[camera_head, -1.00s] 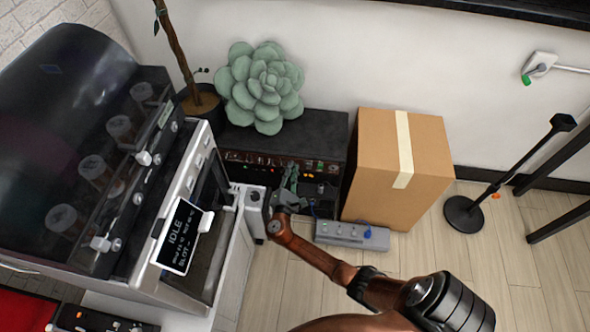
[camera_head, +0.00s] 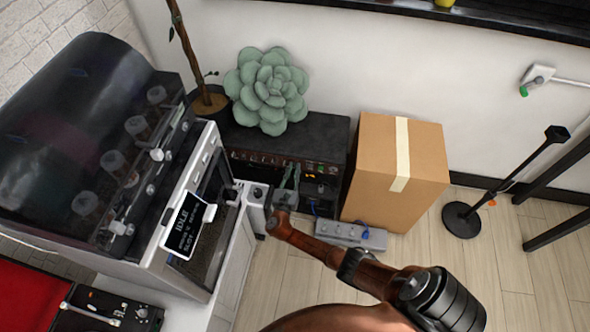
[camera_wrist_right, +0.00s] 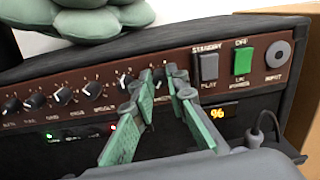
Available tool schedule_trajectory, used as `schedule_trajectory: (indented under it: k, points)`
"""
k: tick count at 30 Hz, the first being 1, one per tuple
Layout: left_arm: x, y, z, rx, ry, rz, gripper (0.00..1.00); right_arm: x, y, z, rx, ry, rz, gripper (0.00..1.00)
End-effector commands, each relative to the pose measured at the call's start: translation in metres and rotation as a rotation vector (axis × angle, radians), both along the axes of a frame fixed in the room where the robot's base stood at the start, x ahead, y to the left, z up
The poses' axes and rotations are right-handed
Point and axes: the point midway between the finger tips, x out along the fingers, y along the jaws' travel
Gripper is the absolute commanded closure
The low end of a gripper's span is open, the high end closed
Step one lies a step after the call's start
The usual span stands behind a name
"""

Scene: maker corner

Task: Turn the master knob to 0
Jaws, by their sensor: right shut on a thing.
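A black amplifier (camera_head: 325,132) stands on the floor against the wall. Its brown front panel (camera_wrist_right: 175,48) carries a row of black knobs with white scales. My right gripper (camera_head: 289,176) is at this panel, and its green-padded fingers show in the right wrist view (camera_wrist_right: 160,74). They are closed around a knob near the right end of the row. The fingers mostly hide this knob, so I cannot read its label or setting. Another knob (camera_wrist_right: 124,80) sits just left of the fingers. My left gripper is not in view.
Right of the fingers are a grey standby switch (camera_wrist_right: 208,67), a green power switch (camera_wrist_right: 242,62) and an input jack (camera_wrist_right: 278,53). A green succulent cushion (camera_head: 268,92) lies on the amplifier. A cardboard box (camera_head: 385,185), a grey pedal unit (camera_head: 345,236) and a white machine (camera_head: 190,215) stand close by.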

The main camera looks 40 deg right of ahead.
Motion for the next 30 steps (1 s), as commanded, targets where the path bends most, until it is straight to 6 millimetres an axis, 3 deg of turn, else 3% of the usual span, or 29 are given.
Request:
schedule_trajectory:
  k: [22, 23, 24, 30]
  points:
    - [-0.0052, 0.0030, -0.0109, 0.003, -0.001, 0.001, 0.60, -0.0003, 0.0011, -0.0018, -0.056, 0.069, 0.002, 1.00]
    - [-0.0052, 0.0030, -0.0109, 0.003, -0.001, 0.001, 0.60, -0.0003, 0.0011, -0.0019, -0.056, 0.069, 0.002, 0.85]
    - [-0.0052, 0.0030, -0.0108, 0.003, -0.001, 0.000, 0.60, -0.0003, 0.0011, -0.0019, -0.055, 0.069, 0.002, 0.82]
    - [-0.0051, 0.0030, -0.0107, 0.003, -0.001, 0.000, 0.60, -0.0004, 0.0005, -0.0011, -0.056, 0.068, 0.001, 0.79]
